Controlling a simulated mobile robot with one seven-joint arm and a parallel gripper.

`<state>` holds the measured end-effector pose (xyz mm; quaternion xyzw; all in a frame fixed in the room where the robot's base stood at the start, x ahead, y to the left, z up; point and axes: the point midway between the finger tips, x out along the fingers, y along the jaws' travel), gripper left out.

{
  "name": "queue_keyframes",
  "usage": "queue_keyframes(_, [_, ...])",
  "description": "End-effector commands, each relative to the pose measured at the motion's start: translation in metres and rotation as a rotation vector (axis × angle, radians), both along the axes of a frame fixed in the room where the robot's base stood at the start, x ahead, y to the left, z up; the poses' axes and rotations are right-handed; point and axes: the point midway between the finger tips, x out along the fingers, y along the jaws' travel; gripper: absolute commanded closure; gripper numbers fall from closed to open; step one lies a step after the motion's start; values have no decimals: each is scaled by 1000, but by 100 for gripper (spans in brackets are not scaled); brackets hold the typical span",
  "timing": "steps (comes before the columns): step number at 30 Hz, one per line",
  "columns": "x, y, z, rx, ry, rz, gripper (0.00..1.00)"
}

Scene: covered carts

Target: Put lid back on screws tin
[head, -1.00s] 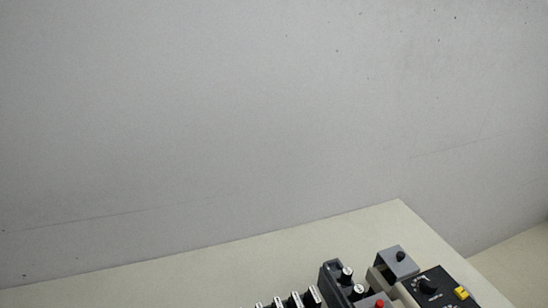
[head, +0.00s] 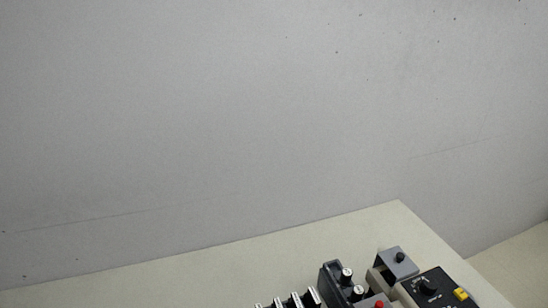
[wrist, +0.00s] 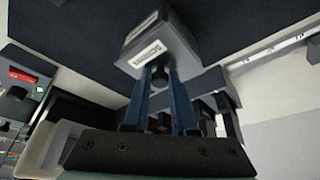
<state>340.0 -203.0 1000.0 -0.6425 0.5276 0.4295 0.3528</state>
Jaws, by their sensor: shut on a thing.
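My gripper (wrist: 160,72) is seen only in the wrist view. Its two blue fingers are closed on a small dark knob (wrist: 160,76), which seems to be the lid's handle. A grey block with a white label (wrist: 148,53) lies just beyond the fingertips; the label's words are too small to read. I cannot tell where the lid ends and whether the block is part of it. I cannot make out the screws tin for certain in either view.
In the head view, a grey box with a black knob (head: 398,262) and a black control box (head: 436,289) stand near the right edge of the pale cart top (head: 250,262). Several black-and-white parts (head: 293,300) stand left of them. The far left of the top is clear.

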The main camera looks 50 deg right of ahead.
Motion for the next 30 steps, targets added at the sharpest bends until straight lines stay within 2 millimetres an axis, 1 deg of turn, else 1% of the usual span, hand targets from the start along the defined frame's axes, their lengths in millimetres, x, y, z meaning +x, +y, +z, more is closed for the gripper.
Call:
queue_keyframes(10, [0, 0, 0, -1, -1, 0, 100])
queue_keyframes(11, [0, 0, 0, -1, -1, 0, 73])
queue_keyframes(12, [0, 0, 0, -1, -1, 0, 66])
queue_keyframes(16, [0, 0, 0, -1, -1, 0, 42])
queue_keyframes(17, [0, 0, 0, -1, -1, 0, 40])
queue_keyframes(23, [0, 0, 0, 0, 0, 0, 40])
queue_keyframes(27, [0, 0, 0, 0, 0, 0, 14])
queue_keyframes(28, [0, 0, 0, 0, 0, 0, 10])
queue_keyframes(30, [0, 0, 0, 0, 0, 0, 10])
